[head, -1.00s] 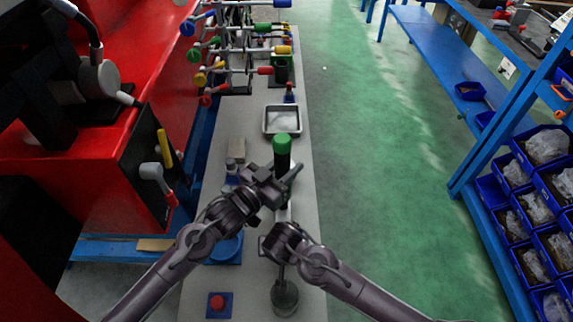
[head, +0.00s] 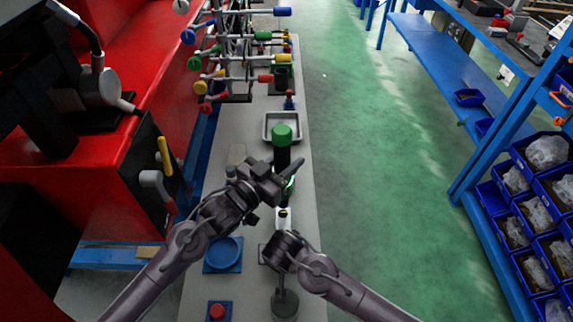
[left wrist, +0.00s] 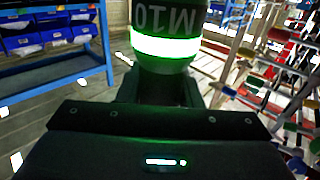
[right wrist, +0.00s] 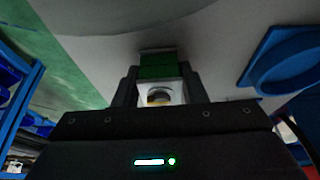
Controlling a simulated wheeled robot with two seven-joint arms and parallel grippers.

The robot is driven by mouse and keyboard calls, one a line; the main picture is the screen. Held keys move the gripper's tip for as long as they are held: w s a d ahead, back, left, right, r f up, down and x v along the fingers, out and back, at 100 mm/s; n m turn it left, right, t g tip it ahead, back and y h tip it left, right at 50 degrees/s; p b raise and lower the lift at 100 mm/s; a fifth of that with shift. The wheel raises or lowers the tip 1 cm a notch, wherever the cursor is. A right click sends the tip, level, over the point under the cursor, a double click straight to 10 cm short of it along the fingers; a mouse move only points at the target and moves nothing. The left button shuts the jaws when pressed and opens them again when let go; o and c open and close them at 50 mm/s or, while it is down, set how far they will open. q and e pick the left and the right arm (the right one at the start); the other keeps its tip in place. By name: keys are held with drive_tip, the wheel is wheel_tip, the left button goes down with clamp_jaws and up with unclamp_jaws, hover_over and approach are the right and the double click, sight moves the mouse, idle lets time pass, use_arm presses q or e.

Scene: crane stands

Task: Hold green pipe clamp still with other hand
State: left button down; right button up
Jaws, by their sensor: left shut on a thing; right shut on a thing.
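My left gripper (head: 278,182) is shut on a dark upright tool (head: 281,158) with a green cap. In the left wrist view the tool (left wrist: 166,68) shows an "M10" mark and a glowing green ring between the fingers. My right gripper (right wrist: 160,82) is shut on a green block (right wrist: 158,66), which looks like the green pipe clamp, with a white part below it in the picture. In the head view, a white piece (head: 283,217) shows just beyond my right wrist, below the tool.
A blue round dish on a square base (head: 223,254) stands left of my right wrist. A metal tray (head: 270,127) lies farther along the grey bench. A red button (head: 217,311) and a round metal piece (head: 284,302) are near the front. Green floor is clear on the right.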

use_arm(q)
drive_tip(key=shift+r, duration=0.55)
use_arm(e)
drive_tip(key=o, duration=1.2)
drive_tip(key=shift+r, duration=0.1)
drive_tip(key=v, duration=1.1)
drive_tip(key=shift+s+r, duration=0.2)
drive_tip(key=shift+r, duration=0.15)
use_arm(q)
drive_tip(key=shift+f, duration=0.1)
